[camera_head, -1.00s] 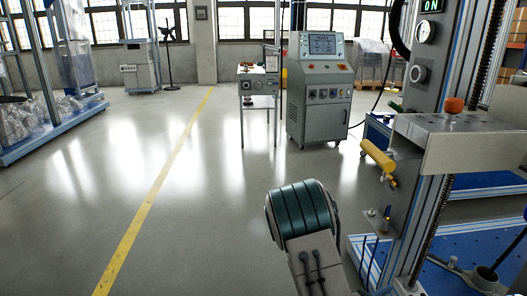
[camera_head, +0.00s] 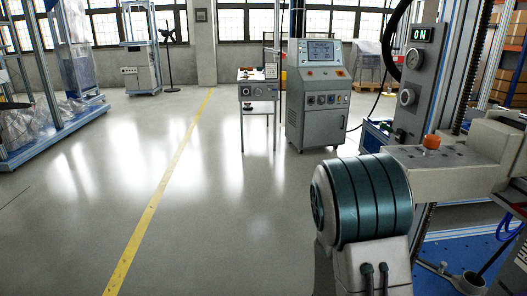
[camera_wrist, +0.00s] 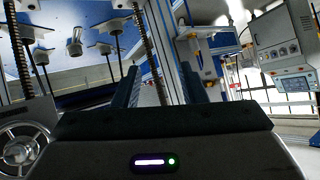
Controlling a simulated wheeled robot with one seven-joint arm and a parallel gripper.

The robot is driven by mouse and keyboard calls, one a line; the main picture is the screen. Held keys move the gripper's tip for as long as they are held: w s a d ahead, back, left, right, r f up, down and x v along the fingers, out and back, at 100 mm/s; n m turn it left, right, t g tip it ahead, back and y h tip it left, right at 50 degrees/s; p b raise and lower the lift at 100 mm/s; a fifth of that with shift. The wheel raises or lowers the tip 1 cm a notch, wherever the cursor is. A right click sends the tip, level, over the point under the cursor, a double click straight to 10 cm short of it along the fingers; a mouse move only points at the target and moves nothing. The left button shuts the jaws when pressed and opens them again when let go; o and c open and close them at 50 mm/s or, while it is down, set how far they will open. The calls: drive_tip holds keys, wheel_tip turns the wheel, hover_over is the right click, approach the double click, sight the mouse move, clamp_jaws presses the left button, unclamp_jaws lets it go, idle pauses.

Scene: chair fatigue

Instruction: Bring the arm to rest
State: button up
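My arm shows in the head view as a teal-banded joint (camera_head: 362,200) with a pale link below it, at the lower right in front of the test rig. My gripper is not visible in the head view. In the wrist view my gripper (camera_wrist: 162,88) has its two dark fingers standing apart, with nothing seen held between them. The wrist camera looks tilted past the fingers toward the rig's frame.
The test rig (camera_head: 408,75) with a lit "ON" display stands close at the right, near my arm. An orange knob (camera_head: 432,142) tops a pale plate there. A grey control cabinet (camera_head: 318,97) and small stand (camera_head: 258,93) are farther back. The floor at left is open.

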drive_tip(key=s+a+r+n+y+p, duration=0.1)
drive_tip(key=a+r+n+y+p, duration=0.2)
drive_tip(key=r, duration=0.5)
drive_tip(key=s+a+r+n+g+y+p, duration=0.1)
drive_tip(key=s+a+r+y+p, duration=0.15)
drive_tip(key=a+r+p, duration=0.5)
drive_tip(key=a+r+n+y+p, duration=0.2)
drive_tip(key=r+n+y+p, duration=0.1)
drive_tip(key=r, duration=0.6)
drive_tip(key=s+d+r+n+g+p, duration=0.1)
drive_tip(key=s+r+n+g+p, duration=0.3)
drive_tip(key=s+r+p, duration=0.5)
drive_tip(key=s+r, duration=0.5)
drive_tip(key=r, duration=0.2)
drive_tip(key=shift+s+d+r+n+h, duration=0.2)
drive_tip(key=shift+d+r+n+h, duration=0.1)
drive_tip(key=shift+d+h, duration=0.05)
